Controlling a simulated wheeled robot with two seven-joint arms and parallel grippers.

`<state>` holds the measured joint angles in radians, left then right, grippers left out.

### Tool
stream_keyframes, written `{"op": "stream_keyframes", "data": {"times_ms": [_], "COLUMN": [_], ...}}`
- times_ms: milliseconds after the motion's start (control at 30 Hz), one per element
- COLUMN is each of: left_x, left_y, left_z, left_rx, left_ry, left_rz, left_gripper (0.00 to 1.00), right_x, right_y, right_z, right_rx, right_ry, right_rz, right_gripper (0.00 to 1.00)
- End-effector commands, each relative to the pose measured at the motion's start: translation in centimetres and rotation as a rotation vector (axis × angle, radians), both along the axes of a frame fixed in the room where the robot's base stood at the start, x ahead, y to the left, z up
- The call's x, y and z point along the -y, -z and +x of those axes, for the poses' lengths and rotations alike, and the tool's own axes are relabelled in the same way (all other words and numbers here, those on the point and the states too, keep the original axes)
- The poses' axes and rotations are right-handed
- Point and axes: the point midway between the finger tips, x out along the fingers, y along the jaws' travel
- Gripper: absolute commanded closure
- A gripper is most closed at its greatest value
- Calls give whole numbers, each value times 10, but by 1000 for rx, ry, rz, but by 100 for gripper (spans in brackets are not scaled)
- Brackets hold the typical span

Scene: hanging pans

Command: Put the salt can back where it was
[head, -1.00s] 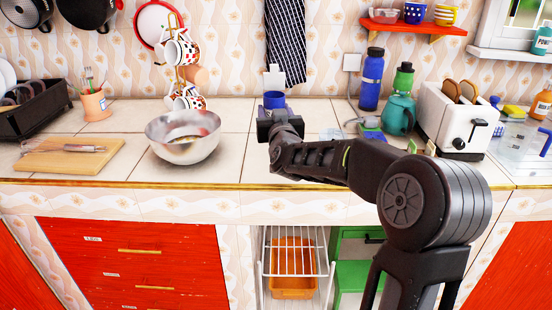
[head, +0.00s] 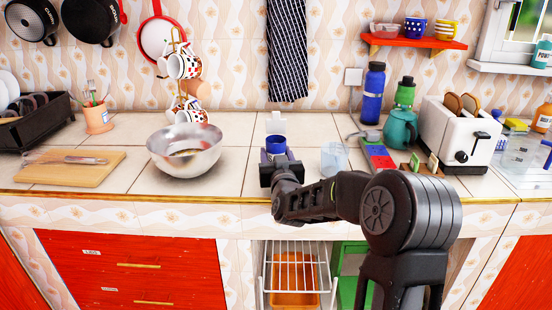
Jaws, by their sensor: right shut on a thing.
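The salt can is probably the blue can (head: 275,143), which stands upright in my right gripper. My right gripper (head: 278,160) is shut on it above the front part of the counter, right of the metal bowl. The gripper hides the can's lower part, so I cannot tell whether its base touches the tiles. A small white upright piece (head: 276,121) shows just behind the can; I cannot tell what it is. My left gripper is not in view.
The metal bowl (head: 185,151) stands left of the can. A clear glass (head: 334,157), a red-and-blue box (head: 378,155), a teal kettle (head: 400,128) and a toaster (head: 462,133) stand to the right. The tiles (head: 228,130) between bowl and can are bare.

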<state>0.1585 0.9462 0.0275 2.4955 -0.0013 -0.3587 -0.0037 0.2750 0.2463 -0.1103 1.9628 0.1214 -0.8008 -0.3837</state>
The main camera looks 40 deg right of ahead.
Motion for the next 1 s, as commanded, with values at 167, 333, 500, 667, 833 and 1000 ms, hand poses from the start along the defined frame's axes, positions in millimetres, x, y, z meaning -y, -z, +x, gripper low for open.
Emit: {"op": "stream_keyframes", "data": {"times_ms": [167, 333, 500, 667, 833, 1000], "left_x": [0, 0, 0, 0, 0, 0], "left_y": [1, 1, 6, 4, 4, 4], "left_z": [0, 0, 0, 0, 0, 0], "left_rx": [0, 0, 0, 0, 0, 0], "left_ry": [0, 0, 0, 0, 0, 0], "left_rz": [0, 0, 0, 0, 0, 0], "left_gripper": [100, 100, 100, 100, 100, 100], "right_x": [0, 0, 0, 0, 0, 0], "right_y": [8, 8, 13, 12, 12, 11], "right_z": [0, 0, 0, 0, 0, 0], "right_rx": [4, 4, 1, 0, 0, 0], "right_ry": [1, 1, 0, 0, 0, 0], "right_rz": [0, 0, 0, 1, 1, 1], "right_gripper": [99, 99, 47, 34, 26, 26]}}
